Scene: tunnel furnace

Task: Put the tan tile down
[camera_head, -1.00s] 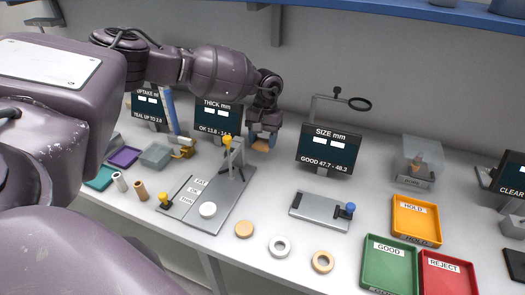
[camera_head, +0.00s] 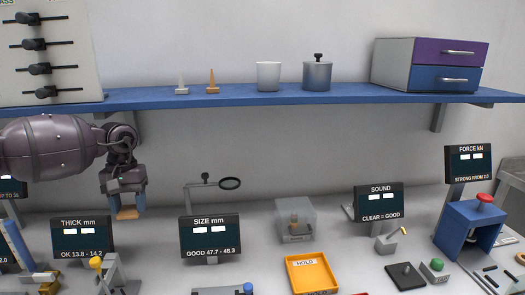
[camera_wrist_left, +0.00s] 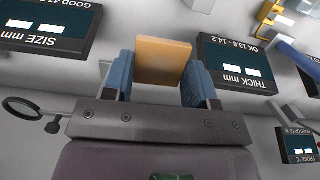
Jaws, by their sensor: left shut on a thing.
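The tan tile (camera_head: 127,213) is held between the blue fingertips of my left gripper (camera_head: 126,204), in the air in front of the back wall. It hangs between the THICK display (camera_head: 82,238) and the SIZE display (camera_head: 210,237), a little above them in the head view. In the left wrist view the tile (camera_wrist_left: 162,62) sits squarely between both blue pads of the gripper (camera_wrist_left: 160,80), with its flat face towards the camera. My right gripper is not in view.
An orange HOLD tray (camera_head: 311,275) lies on the bench, with a clear box (camera_head: 295,222) behind it. A magnifier (camera_head: 229,184) stands behind the SIZE display. A blue shelf (camera_head: 345,91) runs above, carrying a white cup (camera_head: 268,76), a lidded pot (camera_head: 317,74) and drawers (camera_head: 444,80).

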